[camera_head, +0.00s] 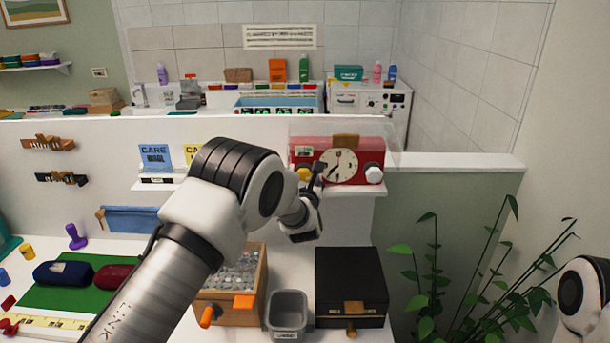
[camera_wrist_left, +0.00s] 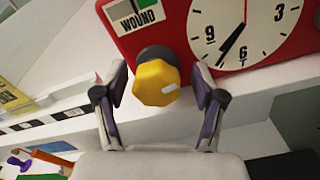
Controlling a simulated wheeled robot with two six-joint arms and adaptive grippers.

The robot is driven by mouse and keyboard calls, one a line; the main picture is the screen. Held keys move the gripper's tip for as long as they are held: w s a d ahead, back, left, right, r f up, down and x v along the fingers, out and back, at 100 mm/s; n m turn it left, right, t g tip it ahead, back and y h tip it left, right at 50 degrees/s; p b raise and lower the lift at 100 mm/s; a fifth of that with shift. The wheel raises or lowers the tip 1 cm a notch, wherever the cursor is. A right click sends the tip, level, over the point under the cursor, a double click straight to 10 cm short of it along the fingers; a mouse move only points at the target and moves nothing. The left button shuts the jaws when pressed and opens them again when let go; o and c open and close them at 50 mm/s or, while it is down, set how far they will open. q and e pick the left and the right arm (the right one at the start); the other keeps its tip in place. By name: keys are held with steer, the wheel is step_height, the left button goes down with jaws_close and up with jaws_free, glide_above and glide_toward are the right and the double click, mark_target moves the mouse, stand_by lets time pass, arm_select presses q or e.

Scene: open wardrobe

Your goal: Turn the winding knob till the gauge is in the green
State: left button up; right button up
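A red clock box (camera_head: 360,152) with a white dial (camera_head: 339,165) sits on a ledge in the middle of the head view. The yellow winding knob (camera_wrist_left: 155,82) is on its front at left, with a pale mark on its face. It shows small in the head view (camera_head: 305,174). A small gauge labelled WOUND (camera_wrist_left: 130,14) is above the knob; its needle is too unclear to read. My left gripper (camera_wrist_left: 160,74) is open, one finger on each side of the knob, with visible gaps. My right gripper is out of view.
A white knob (camera_head: 374,174) is at the clock box's right end. Below are a wooden box of clear pieces (camera_head: 263,275), a grey bin (camera_head: 287,312) and a black box (camera_head: 351,280). Part of my right arm shows at lower right, near a plant (camera_head: 435,270).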

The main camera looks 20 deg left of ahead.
arm_select(q)
steer(key=shift+s+r, duration=0.15)
steer(key=shift+s, duration=0.1)
steer(key=c, duration=1)
